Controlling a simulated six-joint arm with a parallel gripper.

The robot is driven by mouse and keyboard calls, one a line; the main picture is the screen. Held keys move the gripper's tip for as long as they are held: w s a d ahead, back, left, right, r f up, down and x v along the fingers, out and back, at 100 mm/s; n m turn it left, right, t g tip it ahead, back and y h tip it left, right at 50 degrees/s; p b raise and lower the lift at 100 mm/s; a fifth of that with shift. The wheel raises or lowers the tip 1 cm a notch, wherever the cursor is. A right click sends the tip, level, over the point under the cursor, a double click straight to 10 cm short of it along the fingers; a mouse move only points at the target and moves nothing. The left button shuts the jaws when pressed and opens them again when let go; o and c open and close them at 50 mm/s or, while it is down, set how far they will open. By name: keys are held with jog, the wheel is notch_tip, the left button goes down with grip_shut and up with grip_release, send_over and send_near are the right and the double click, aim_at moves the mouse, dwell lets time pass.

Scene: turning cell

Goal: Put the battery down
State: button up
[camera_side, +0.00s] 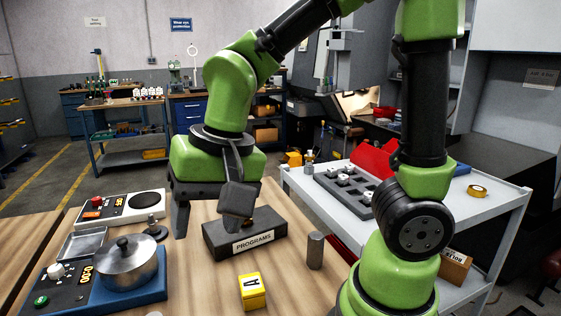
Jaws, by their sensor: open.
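My gripper (209,216) is open over the wooden table (195,283), its two dark fingers spread wide. I see nothing held between them. The right finger is in front of and above a dark box labelled PROGRAMS (217,242). No object is clearly recognisable as the battery. A plain grey cylinder (315,251) stands upright on the table, right of the box and apart from my gripper. A yellow block marked A (252,292) sits nearer the camera, also apart from it.
A pot (128,264) stands on a blue-based unit at the left. A white unit with a black disc (146,199) is behind it. A grey cart (452,222) at the right carries a slotted tray (334,186) and a red bin (376,160). Bare wood lies front centre.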

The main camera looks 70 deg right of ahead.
jog(key=s+d+r+n+t, duration=0.3)
jog(key=s+d+r+t, duration=0.1)
jog(key=s+r, duration=0.3)
jog(key=shift+s+d+t, duration=0.3)
jog(key=shift+s+d, duration=0.2)
jog(key=shift+d, duration=0.25)
